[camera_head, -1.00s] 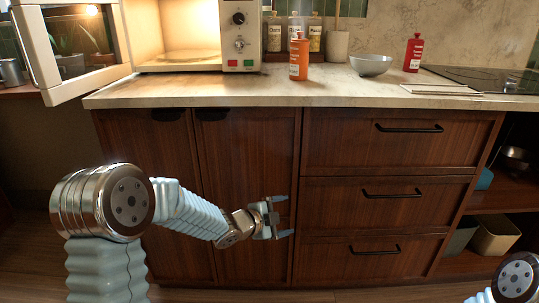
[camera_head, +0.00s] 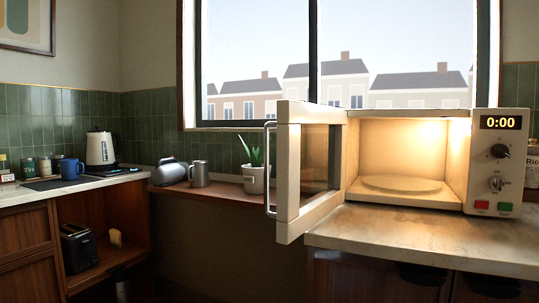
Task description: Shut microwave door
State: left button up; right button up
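The cream microwave (camera_head: 497,150) stands on the counter at the right of the head view, lit inside and empty but for its turntable (camera_head: 401,184). Its display reads 0:00. Its door (camera_head: 288,175) is hinged at the left and stands wide open, swung out towards me past the counter's left end. The door's vertical handle (camera_head: 268,168) is on the side facing left. Neither of my grippers shows in this view.
The counter (camera_head: 430,235) has bare room in front of the microwave. A potted plant (camera_head: 254,179), a metal cup (camera_head: 199,174) and a toaster-like metal thing (camera_head: 170,171) stand on a low ledge behind the door. A left counter holds a white kettle (camera_head: 100,149) and blue mug (camera_head: 70,169).

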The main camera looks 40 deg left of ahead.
aim_at(311, 138)
jog(key=i+j, duration=0.1)
jog(key=j, duration=1.2)
jog(key=i+j, duration=0.15)
jog(key=j, duration=0.5)
jog(key=j+u, duration=0.25)
jog(key=u, duration=0.2)
